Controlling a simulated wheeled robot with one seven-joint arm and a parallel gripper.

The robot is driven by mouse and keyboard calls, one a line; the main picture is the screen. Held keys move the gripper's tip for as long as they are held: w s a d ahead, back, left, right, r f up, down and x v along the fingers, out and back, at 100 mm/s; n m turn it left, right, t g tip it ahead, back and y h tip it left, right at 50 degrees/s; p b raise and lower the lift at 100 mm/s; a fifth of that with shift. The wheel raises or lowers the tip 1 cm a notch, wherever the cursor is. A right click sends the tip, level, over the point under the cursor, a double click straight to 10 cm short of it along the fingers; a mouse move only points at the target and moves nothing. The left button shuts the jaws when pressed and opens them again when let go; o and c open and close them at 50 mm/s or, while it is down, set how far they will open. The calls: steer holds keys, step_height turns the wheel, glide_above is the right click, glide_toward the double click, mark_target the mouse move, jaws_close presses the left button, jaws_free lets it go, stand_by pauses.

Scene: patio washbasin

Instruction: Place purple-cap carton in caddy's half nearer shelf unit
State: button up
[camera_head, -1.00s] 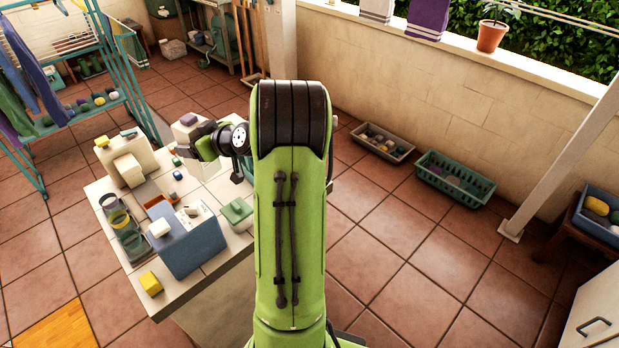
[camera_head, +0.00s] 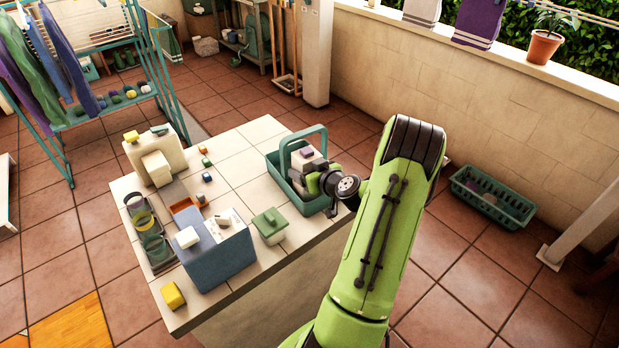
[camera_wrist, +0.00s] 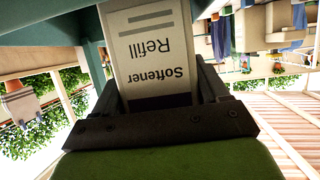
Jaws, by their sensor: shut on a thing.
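The purple-cap carton (camera_head: 302,160) is white with a small purple cap on top. My gripper (camera_head: 318,178) is shut on it, reaching in from the right. In the wrist view the carton (camera_wrist: 152,60) fills the space between the fingers, its "Softener Refill" label upside down. The caddy (camera_head: 317,206) is a teal open basket with an arched handle, at the right part of the counter. The carton is upright, at or inside the caddy by the handle; I cannot tell whether it touches the floor. Teal caddy parts (camera_wrist: 88,52) also border the wrist view.
The tiled counter (camera_head: 235,150) also holds a blue box (camera_head: 220,258), a green-lidded canister (camera_head: 269,227), a cream dispenser (camera_head: 155,158), a yellow block (camera_head: 173,295) and small blocks. A green shelved bench (camera_head: 238,35) stands at the back. A green crate (camera_head: 490,205) lies on the floor.

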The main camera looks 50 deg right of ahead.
steer(key=shift+f, duration=0.8)
steer(key=shift+f+b, duration=0.2)
steer(key=shift+b, duration=0.15)
steer(key=o, duration=1.6)
steer(key=shift+c, duration=0.2)
